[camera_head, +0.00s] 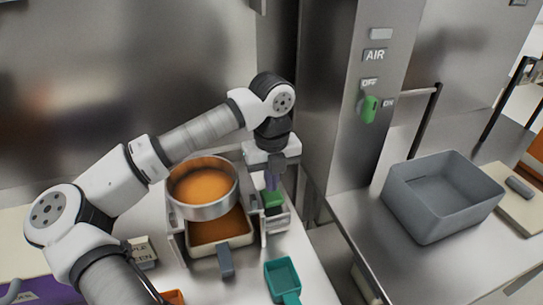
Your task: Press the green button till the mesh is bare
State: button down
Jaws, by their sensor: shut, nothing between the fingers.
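A green button (272,199) sits on a small pale housing at the right side of a sieve unit. My gripper (270,186) is shut and points down at the button from just above; I cannot tell whether it touches. The round metal sieve (205,212) stands left of the gripper and holds orange-brown material (203,186) that covers its mesh. A tray (221,240) under the sieve also holds orange-brown material and has a grey handle at its front.
A teal scoop (282,275) lies in front on the counter. A grey bin (441,197) stands on the right-hand counter. A steel column (340,110) with an AIR label and a green switch (369,108) rises right of my gripper. A small sign (142,251) stands at left.

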jog(key=shift+f, duration=0.9)
